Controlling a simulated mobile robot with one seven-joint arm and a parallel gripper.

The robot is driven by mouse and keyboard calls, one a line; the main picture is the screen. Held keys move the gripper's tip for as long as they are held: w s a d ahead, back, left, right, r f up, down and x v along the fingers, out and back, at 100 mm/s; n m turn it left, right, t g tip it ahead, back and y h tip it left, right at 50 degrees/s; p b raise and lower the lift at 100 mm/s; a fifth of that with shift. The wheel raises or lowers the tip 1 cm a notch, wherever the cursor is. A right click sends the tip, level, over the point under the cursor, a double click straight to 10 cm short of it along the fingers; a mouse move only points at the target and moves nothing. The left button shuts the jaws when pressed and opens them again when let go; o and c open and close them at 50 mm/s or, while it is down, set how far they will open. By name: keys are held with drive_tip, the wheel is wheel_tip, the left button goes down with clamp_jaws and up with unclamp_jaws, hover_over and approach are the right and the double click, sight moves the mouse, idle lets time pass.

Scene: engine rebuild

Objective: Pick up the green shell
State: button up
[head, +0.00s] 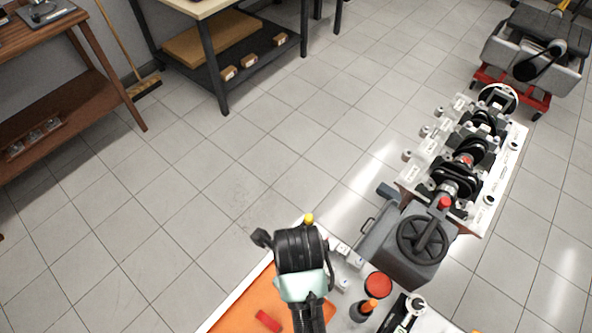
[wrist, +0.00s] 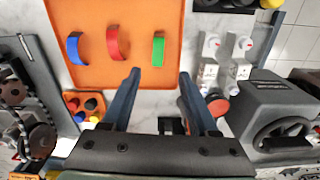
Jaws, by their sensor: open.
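The green shell (wrist: 158,48) is a small curved strip lying on an orange mat (wrist: 176,12) in the wrist view. It is the rightmost of a row with a red shell (wrist: 113,43) and a blue shell (wrist: 74,47). My gripper (wrist: 157,74) is open and empty. Its two fingertips point toward the green shell, which appears just beyond them and between their lines. I cannot tell the height gap. In the head view the red shell (head: 268,321) shows on the mat (head: 240,307); I do not make out the green shell there.
White bearing caps (wrist: 209,72) stand right of the mat. A dark vise-like device with a handwheel (head: 422,240) is right of my arm. An engine block with a crankshaft (head: 462,160) lies beyond. A small orange holder (wrist: 72,97) sits left of my fingers.

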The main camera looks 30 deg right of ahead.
wheel_tip(320, 180, down, 5)
drive_tip(key=shift+r, duration=0.1)
drive_tip(key=shift+a+f+p, duration=0.2)
drive_tip(key=shift+f+p, duration=0.15)
drive_tip(key=shift+f, duration=2.35)
drive_tip(key=shift+c, duration=0.2)
clamp_jaws()
